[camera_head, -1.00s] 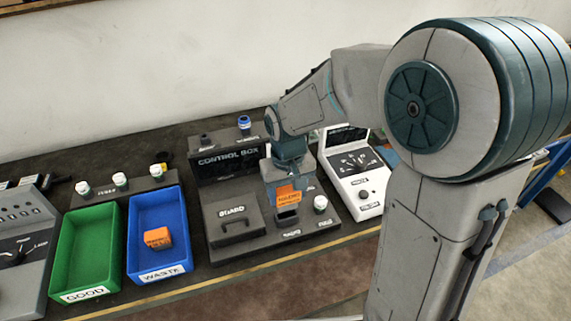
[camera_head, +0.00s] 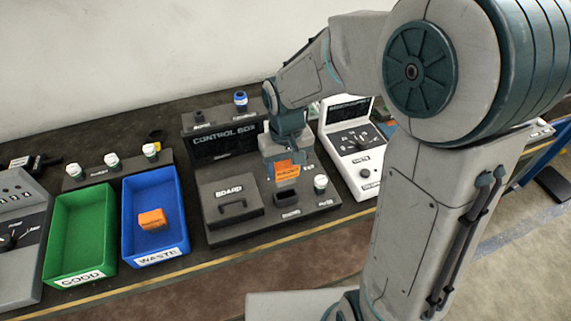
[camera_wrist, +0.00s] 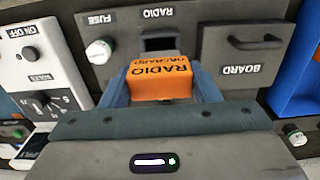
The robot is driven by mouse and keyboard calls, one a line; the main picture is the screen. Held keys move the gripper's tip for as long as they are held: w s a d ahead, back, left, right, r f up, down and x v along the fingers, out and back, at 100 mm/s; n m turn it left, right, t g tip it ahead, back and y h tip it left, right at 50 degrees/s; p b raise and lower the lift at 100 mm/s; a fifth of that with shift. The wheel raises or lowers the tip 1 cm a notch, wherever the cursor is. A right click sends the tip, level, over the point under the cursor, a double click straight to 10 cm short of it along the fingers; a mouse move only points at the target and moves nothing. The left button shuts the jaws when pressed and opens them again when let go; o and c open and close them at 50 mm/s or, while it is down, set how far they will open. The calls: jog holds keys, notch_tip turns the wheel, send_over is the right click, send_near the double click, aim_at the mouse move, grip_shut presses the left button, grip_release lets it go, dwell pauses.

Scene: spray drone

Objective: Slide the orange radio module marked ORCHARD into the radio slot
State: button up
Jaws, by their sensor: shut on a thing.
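My gripper (camera_wrist: 162,78) is shut on the orange radio module (camera_wrist: 160,84), whose dark lettering reads RADIO and ORCHARD in the wrist view. The two blue-grey fingers hold it by its sides. In the head view the module (camera_head: 285,168) is held over the control box (camera_head: 226,143), behind and above the dark radio slot (camera_head: 286,198). In the wrist view the slot (camera_wrist: 160,43) shows just beyond the module, under a RADIO label. The slot looks empty, and the module appears clear of it. The module's lower end is hard to make out.
A grey BOARD cover with a handle (camera_head: 232,202) lies left of the slot, and a white-capped fuse (camera_head: 320,183) stands to its right. A white test unit (camera_head: 352,145) stands further right. Left are a blue WASTE bin (camera_head: 167,184) with an orange block (camera_head: 152,219) and an empty green GOOD bin (camera_head: 82,209).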

aim_at(286, 177)
jog(key=shift+f+b, duration=1.35)
jog(key=shift+f, duration=0.65)
jog(key=shift+f+b, duration=1.8)
jog(key=shift+f, duration=0.2)
jog(key=o, duration=1.3)
jog(key=shift+o, duration=0.2)
notch_tip(286, 177, up, 14)
jog(key=shift+f, duration=0.1)
